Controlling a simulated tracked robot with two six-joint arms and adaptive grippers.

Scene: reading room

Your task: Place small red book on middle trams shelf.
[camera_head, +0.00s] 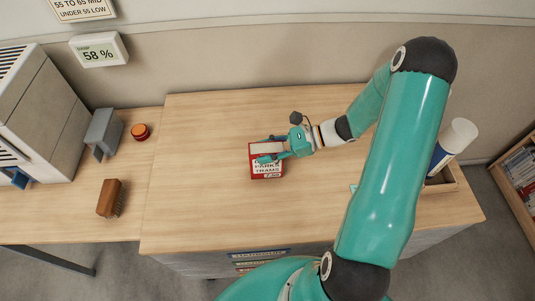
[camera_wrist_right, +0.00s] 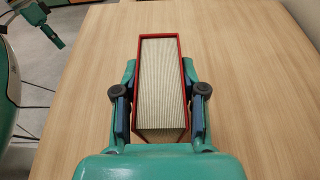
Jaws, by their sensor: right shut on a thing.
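The small red book (camera_head: 267,171) is over the middle of the wooden table, its label reading "PARKS TRAMS" with smaller print. My right gripper (camera_head: 272,152) is shut on it. In the right wrist view the book's pale page block (camera_wrist_right: 161,85) and red cover edges lie between the two fingers of the right gripper (camera_wrist_right: 160,110). I cannot tell whether the book touches the table. A small teal part at the top left of the wrist view looks like my left gripper (camera_wrist_right: 42,20); its jaws are unclear. I cannot make out a middle trams shelf.
The table (camera_head: 200,190) is clear around the book. A brush (camera_head: 110,198), a red-orange round object (camera_head: 140,132) and a grey bracket (camera_head: 104,131) are at left. A wooden tray (camera_head: 447,181) is at right. A bookshelf (camera_head: 504,190) stands at the right edge.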

